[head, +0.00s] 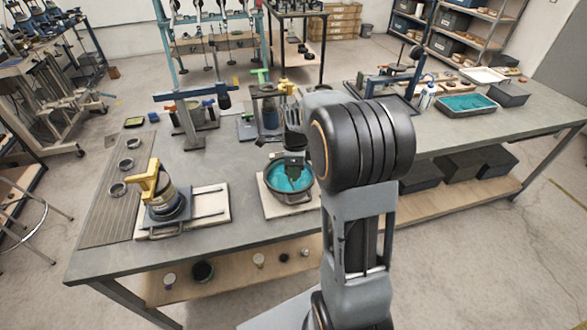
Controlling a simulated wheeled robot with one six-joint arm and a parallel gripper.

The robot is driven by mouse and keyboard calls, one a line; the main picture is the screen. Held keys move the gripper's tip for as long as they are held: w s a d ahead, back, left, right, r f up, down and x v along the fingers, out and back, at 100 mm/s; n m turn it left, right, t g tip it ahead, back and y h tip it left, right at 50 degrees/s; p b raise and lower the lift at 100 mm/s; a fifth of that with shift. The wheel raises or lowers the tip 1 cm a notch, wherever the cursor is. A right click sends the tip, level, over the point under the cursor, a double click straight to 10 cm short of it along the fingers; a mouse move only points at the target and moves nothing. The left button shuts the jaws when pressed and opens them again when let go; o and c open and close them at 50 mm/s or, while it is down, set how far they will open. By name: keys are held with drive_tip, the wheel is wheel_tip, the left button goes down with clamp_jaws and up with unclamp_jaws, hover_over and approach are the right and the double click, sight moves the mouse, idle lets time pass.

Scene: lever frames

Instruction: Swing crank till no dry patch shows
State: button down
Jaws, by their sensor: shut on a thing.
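A round dark pan (290,200) with teal contents (281,178) stands on a pale board (268,204) near the table's front edge. My gripper (293,173) reaches down into the pan and is shut on what seems to be the crank's grip. The crank itself is mostly hidden by my gripper and wrist. The teal shows at the left and front of the pan. My gripper covers part of the contents, and I cannot tell whether a dry patch lies there.
Left of the pan, a yellow-handled device (150,184) stands on another pale board (210,203). Behind are a blue-grey lever post (190,125) and small coloured fixtures. A teal-filled tray (466,104) lies far right. Bare grey table (228,158) shows between the two boards and behind them.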

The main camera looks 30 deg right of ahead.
drive_tip(key=n, duration=0.1)
drive_tip(key=d+n, duration=0.1)
drive_tip(key=n, duration=0.1)
drive_tip(key=shift+d, duration=0.3)
drive_tip(key=n, duration=0.1)
drive_tip(key=d+n, duration=0.1)
drive_tip(key=n, duration=0.2)
drive_tip(key=shift+w+d, duration=0.25)
drive_tip(key=shift+w, duration=0.05)
drive_tip(key=n, duration=0.1)
drive_tip(key=w+d+n, duration=0.1)
drive_tip(key=n, duration=0.1)
drive_tip(key=shift+d, duration=0.15)
drive_tip(key=shift+w+d+n, duration=0.25)
drive_tip(key=shift+w+n, duration=0.05)
drive_tip(key=shift+n, duration=0.65)
drive_tip(key=shift+w+d+n, duration=0.2)
drive_tip(key=shift+w+n, duration=0.1)
drive_tip(key=shift+n, duration=0.65)
drive_tip(key=c, duration=1)
unclamp_jaws()
wheel_tip(320, 180, up, 14)
drive_tip(key=shift+b, duration=0.4)
